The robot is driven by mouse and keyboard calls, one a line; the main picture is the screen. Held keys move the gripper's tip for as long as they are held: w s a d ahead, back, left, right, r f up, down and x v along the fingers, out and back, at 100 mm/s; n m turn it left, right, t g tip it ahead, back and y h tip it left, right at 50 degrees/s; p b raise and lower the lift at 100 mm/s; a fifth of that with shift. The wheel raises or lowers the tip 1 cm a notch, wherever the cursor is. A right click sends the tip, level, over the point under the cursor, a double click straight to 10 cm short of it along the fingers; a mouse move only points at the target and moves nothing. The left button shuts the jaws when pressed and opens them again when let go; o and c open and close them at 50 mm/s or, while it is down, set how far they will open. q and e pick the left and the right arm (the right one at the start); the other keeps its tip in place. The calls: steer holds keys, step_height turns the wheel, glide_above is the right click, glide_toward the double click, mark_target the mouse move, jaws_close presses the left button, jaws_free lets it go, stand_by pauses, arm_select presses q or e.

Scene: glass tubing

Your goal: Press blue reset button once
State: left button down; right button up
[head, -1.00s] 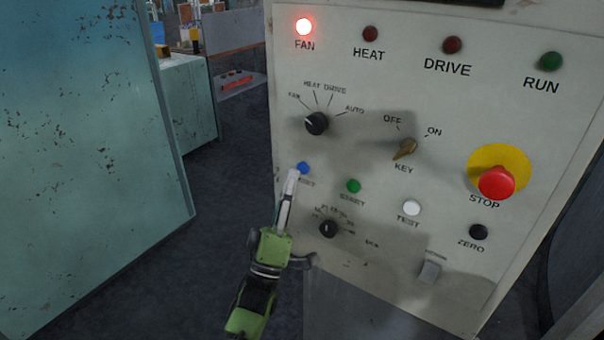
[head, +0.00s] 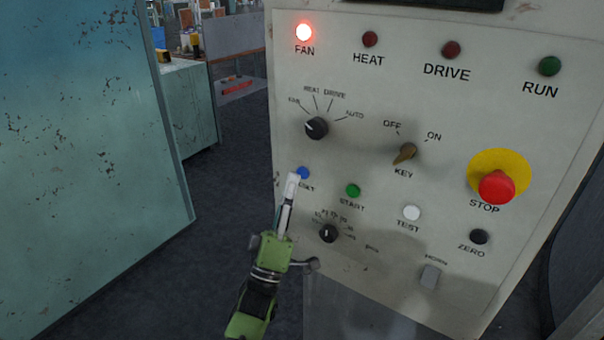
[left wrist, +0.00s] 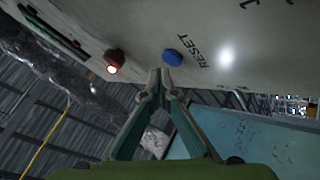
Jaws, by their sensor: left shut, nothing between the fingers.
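The blue reset button (head: 303,173) is on the left side of the pale control panel (head: 400,70), with its label partly covered by my gripper in the head view. In the left wrist view the blue button (left wrist: 172,57) sits beside the word RESET, just beyond my fingertips. My left gripper (head: 292,183) is shut and empty, with its tips just below the button in the head view. In the left wrist view the closed tips (left wrist: 161,74) show close to the button; I cannot tell whether they touch it. My right gripper is not in view.
A green start button (head: 352,190) and a dial (head: 328,233) are close to the gripper. The red stop button (head: 496,187) is farther right. The FAN lamp (head: 304,32) is lit red. A teal cabinet (head: 90,150) stands at left, with open floor between.

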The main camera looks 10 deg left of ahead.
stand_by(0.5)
arm_select(q)
steer(key=shift+w+d, duration=0.15)
steer(key=shift+w, duration=0.25)
steer(key=shift+w+d+b, duration=0.1)
steer(key=shift+w+b, duration=0.25)
steer(key=shift+b, duration=0.15)
stand_by(0.4)
steer(key=shift+s, duration=0.1)
steer(key=shift+s+a+p, duration=0.25)
steer(key=shift+s+p, duration=0.2)
steer(key=shift+s, duration=0.25)
steer(key=s, duration=0.1)
steer(key=s+a+p, duration=0.1)
steer(key=s, duration=0.1)
steer(key=s+p, duration=0.1)
steer(key=shift+s+a, duration=0.35)
